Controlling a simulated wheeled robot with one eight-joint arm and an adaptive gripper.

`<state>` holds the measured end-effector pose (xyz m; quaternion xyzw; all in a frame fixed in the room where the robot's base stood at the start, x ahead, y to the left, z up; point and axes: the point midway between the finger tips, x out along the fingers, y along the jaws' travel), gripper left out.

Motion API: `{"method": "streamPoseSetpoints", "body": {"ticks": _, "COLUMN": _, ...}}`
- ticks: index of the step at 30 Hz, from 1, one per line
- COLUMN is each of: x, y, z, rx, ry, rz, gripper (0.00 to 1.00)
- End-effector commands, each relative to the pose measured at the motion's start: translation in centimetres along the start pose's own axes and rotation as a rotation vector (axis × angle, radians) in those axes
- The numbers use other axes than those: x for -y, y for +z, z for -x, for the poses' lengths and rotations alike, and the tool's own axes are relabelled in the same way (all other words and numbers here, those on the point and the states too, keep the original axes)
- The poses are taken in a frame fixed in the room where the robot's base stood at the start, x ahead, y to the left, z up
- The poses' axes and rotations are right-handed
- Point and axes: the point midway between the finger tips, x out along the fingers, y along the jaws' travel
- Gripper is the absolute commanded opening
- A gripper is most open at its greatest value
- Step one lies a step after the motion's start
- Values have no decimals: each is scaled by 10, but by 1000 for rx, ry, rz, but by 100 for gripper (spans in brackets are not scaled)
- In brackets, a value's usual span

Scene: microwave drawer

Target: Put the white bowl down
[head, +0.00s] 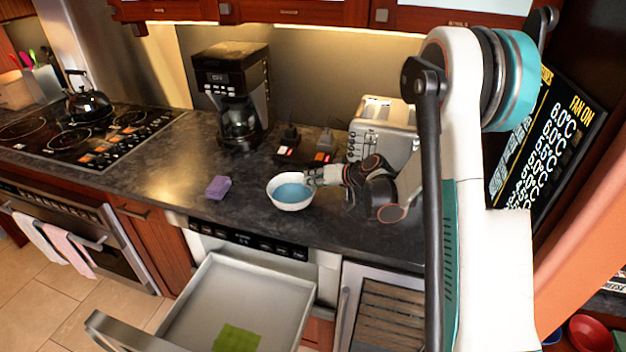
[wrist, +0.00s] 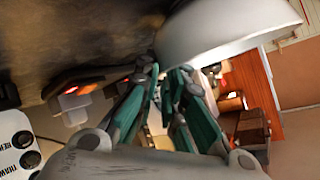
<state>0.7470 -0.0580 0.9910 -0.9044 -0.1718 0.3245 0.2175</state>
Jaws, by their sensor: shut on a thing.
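The white bowl (head: 291,203), blue inside, is upright over the dark counter near its front edge, above the open drawer's back right end. I cannot tell whether its base touches the counter. My gripper (head: 313,176) reaches in from the right and is shut on the bowl's right rim. In the wrist view the bowl (wrist: 225,30) fills the upper right, and my gripper's teal fingers (wrist: 167,72) meet at its rim. The exact contact is partly hidden.
A purple sponge (head: 218,187) lies left of the bowl. A coffee maker (head: 234,95) and a toaster (head: 383,130) stand behind. An open drawer (head: 190,310) with a green item (head: 237,339) juts out below the counter. The counter (head: 155,178) left of the sponge is clear.

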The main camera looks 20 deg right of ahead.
Motion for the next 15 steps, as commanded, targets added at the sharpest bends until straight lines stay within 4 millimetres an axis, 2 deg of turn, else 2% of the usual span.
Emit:
{"method": "streamPoseSetpoints", "body": {"ticks": 2, "x": -1, "y": 1, "z": -1, "rx": -1, "ry": -1, "rz": -1, "gripper": 0}}
{"method": "streamPoseSetpoints", "body": {"ticks": 3, "x": -1, "y": 1, "z": -1, "rx": 0, "ry": 0, "rz": 0, "gripper": 16}}
{"method": "streamPoseSetpoints", "body": {"ticks": 5, "x": -1, "y": 1, "z": -1, "rx": 0, "ry": 0, "rz": 0, "gripper": 29}}
{"method": "streamPoseSetpoints", "body": {"ticks": 15, "x": 0, "y": 0, "z": 0, "rx": 0, "ry": 0, "rz": 0, "gripper": 30}}
